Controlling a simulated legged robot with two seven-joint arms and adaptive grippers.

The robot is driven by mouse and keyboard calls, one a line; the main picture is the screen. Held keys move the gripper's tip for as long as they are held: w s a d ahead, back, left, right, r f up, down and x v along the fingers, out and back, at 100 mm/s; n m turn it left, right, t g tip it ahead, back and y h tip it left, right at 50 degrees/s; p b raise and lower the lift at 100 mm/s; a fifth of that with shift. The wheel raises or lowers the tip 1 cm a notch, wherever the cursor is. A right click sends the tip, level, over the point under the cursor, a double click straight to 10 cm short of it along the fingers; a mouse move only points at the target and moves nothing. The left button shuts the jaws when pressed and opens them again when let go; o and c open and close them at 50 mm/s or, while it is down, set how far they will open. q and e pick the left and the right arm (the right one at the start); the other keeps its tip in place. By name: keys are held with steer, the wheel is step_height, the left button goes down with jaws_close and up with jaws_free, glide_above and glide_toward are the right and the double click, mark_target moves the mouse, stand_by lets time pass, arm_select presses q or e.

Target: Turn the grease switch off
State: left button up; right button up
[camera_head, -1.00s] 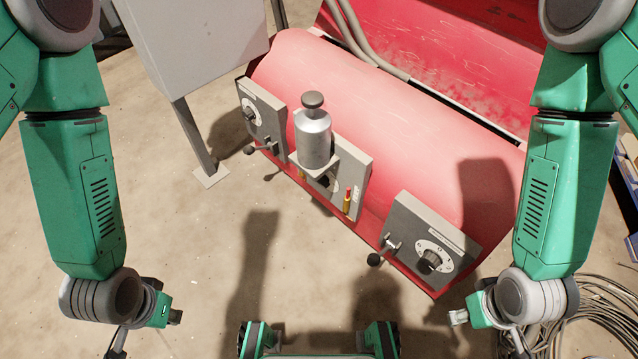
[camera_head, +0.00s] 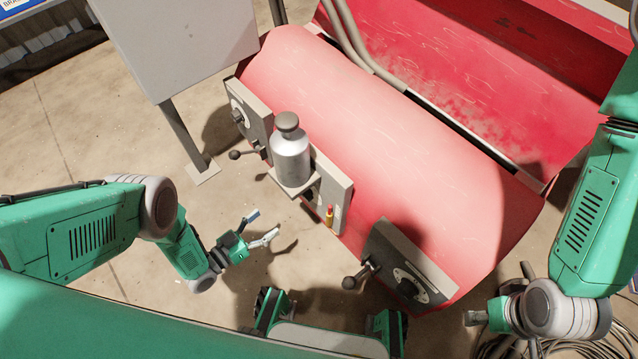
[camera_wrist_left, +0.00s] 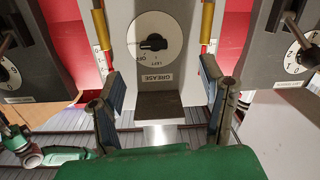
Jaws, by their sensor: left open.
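The grease switch (camera_wrist_left: 152,43) is a black knob on a white dial, upside down in the left wrist view. Its plate reads GREASE, with OFF and LEFT marks; I cannot tell which mark it points at. In the head view its grey panel (camera_head: 335,190) is on the red machine's front, and the metal bottle (camera_head: 290,160) on a small shelf mostly hides the knob. My left gripper (camera_head: 262,226) is open and empty, in front of and below this panel, apart from it. My right gripper (camera_head: 474,318) is at lower right, far from the switch; its fingers are unclear.
Dial panels with levers stand on either side, one at the left (camera_head: 248,115) and one at the right (camera_head: 408,270). A red-and-gold fitting (camera_head: 329,215) sits beside the shelf. A grey cabinet (camera_head: 175,45) stands behind left. Coiled cable (camera_head: 495,345) lies at lower right.

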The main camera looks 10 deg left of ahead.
mark_target(304, 196)
arm_select(q)
steer(key=shift+m+h, duration=0.4)
steer(key=shift+h, duration=0.1)
steer(key=b+x, duration=0.1)
steer(key=x, duration=0.3)
steer(key=b+x, duration=0.1)
steer(key=x, duration=0.4)
steer(key=r+b+x, duration=0.1)
steer(key=x, duration=0.4)
steer(key=shift+s+d, duration=0.15)
steer(key=shift+d, duration=0.1)
arm_select(e)
steer(key=f, duration=0.3)
steer(key=shift+w+d+f, duration=0.1)
steer(key=shift+w+d, duration=0.1)
steer(key=shift+d, duration=0.15)
arm_select(q)
steer(key=c, duration=1.1)
